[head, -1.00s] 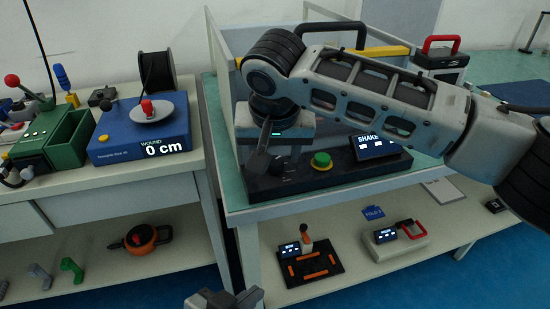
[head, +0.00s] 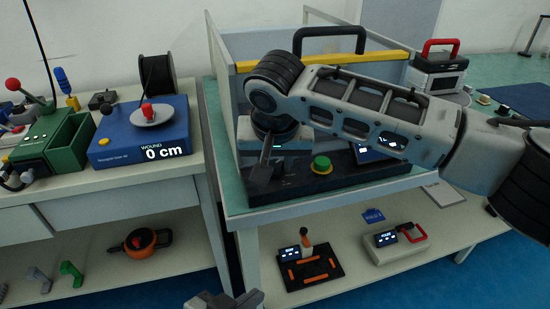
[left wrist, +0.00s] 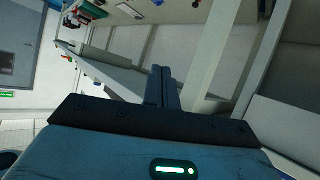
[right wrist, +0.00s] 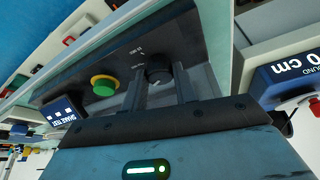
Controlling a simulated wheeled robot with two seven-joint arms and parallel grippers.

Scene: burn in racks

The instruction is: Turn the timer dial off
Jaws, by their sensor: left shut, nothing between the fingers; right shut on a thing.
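The timer dial (right wrist: 158,72) is a black knob on a dark control panel (head: 325,184), beside a green button (right wrist: 103,86). My right gripper (right wrist: 158,84) is over the panel with its fingers on either side of the dial, shut on it. In the head view my right gripper (head: 262,170) points down at the panel's left part, and its fingers and wrist hide the dial. My left gripper (head: 224,300) is low at the bottom edge of the head view. In the left wrist view its fingers (left wrist: 160,72) are together and empty.
The green button (head: 321,165) and a lit display (head: 372,152) share the panel. A clear-walled enclosure with a yellow bar (head: 385,56) stands behind. A winder (head: 138,135) reading 0 cm is on the left bench. The shelf below holds a grey box (head: 396,248).

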